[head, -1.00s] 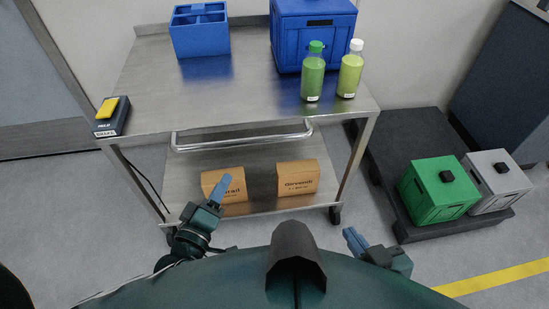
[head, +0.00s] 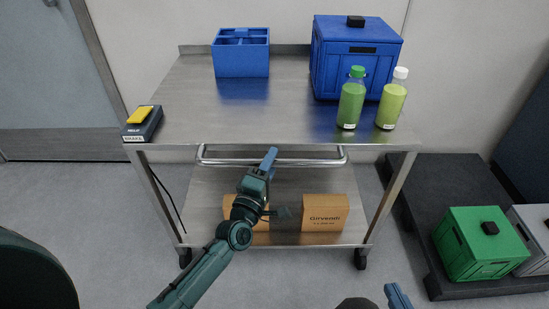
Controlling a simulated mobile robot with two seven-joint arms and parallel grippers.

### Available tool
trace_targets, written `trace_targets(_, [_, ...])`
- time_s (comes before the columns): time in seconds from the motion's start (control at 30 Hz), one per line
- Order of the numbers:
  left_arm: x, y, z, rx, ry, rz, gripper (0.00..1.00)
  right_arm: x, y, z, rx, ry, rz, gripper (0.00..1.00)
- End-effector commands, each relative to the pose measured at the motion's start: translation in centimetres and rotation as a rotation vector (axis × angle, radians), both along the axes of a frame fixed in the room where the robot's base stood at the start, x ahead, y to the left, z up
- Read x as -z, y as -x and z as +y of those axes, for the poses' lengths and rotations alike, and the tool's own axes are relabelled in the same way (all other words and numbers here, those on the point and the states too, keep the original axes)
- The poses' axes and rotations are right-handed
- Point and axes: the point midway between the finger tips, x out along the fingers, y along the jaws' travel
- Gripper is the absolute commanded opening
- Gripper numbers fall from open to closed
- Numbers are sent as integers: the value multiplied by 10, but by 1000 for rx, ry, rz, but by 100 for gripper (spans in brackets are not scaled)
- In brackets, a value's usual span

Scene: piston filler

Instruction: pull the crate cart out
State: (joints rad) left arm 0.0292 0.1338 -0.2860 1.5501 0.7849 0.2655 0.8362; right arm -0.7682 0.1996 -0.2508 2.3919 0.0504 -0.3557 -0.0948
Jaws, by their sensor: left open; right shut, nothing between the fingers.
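The steel cart (head: 215,112) stands on castors against the wall in the head view, with a tubular handle bar (head: 315,162) along its near side. My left gripper (head: 269,161) is open, and its blue fingers overlap the bar left of its middle. I cannot tell whether they touch it or straddle it. A dark box with a yellow top (head: 140,114), labelled BRAKE, sits at the cart's left front corner. A blue lidded crate (head: 352,68) stands on the top at the right. My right gripper (head: 397,296) is shut and empty at the bottom edge, mostly cut off.
Green bottles (head: 351,103) (head: 391,104) stand near the cart's right front edge. A blue divided bin (head: 242,58) is at the back. Cardboard boxes (head: 325,213) lie on the lower shelf. A black platform (head: 440,188) with a green crate (head: 475,249) is at right.

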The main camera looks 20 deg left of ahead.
Motion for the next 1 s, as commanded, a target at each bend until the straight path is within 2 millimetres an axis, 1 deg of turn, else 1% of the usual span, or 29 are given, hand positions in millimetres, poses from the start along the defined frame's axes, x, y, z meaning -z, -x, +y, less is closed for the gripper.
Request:
trace_targets(0.03, [-1,-8,-1,-1,0,-1,41,2,0,0,-2,3,0,0])
trace_targets(0.1, [-2,-15,-2,0,0,0,41,3,0,1,-3,5,0,0])
trace_targets(0.2, [-3,-21,-3,0,0,1,41,4,0,1,-4,7,2,0])
trace_targets(0.53, [-4,-24,-3,1,0,1,41,4,0,1,-6,9,2,0])
trace_targets(1.0, [-4,-24,-3,1,-1,1,3,3,-2,2,-7,8,-2,0])
